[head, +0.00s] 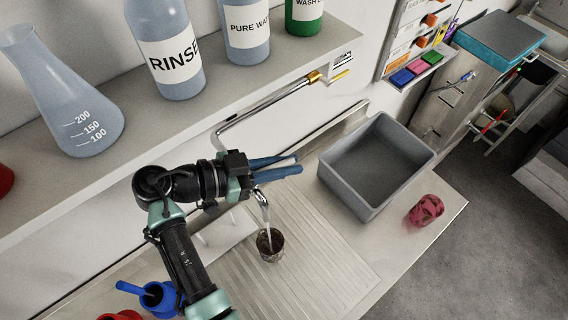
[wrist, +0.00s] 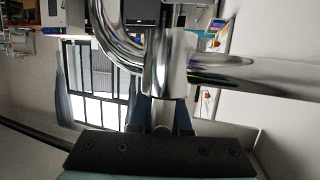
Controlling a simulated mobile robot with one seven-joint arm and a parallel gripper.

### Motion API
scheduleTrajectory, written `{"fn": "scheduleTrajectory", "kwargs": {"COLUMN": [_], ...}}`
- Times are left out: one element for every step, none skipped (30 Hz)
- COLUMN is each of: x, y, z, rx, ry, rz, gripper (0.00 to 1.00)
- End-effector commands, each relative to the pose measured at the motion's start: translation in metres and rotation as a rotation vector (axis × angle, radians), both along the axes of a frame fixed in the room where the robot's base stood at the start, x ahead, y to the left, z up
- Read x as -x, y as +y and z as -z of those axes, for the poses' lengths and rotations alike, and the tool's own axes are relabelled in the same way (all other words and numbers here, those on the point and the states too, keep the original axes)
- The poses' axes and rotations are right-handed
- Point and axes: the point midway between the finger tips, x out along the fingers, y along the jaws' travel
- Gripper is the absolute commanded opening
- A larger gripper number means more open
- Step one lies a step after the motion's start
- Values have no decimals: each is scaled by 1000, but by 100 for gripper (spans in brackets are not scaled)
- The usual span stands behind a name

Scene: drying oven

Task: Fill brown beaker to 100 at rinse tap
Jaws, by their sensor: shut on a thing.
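The small brown beaker (head: 270,246) stands upright on the ribbed drainboard, right under the end of the chrome rinse tap (head: 272,98). A thin pale stream appears to run from the spout into it. Its marks and fill level are too small to read. My gripper (head: 297,164) has blue fingers and reaches over the drainboard above the beaker, at the tap. It is shut on part of the tap, but the fingers hide the exact part. In the wrist view the chrome tap pipe (wrist: 225,68) with a collar fills the space just before the fingers.
A grey basin (head: 375,165) stands right of the drainboard (head: 318,250), with a red cup-like object (head: 425,211) beside it. A shelf above holds a large flask (head: 62,95) and bottles, one marked RINSE (head: 172,50). A blue vessel (head: 158,297) stands at the lower left.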

Motion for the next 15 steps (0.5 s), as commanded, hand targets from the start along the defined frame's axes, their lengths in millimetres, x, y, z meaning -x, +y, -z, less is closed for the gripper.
{"fn": "scheduleTrajectory", "kwargs": {"x": [0,0,1,1,1,1,1,1,1,1,1,1,1,1,2], "y": [0,0,0,0,0,0,0,0,0,0,0,0,0,0,0], "z": [1,1,0,0,0,0,-1,-1,-1,-1,-1,0,0,0,1], "rx": [0,0,1,0,1,1,1,1,1,1,1,1,1,1,0], "ry": [-2,-2,-1,-2,-1,-1,-1,-1,-1,-1,-1,-1,-1,-1,-2], "rz": [8,12,17,19,20,21,21,21,21,20,20,21,23,27,35], "gripper": [0,0,0,0,0,0,0,0,0,0,0,0,0,0,0]}}
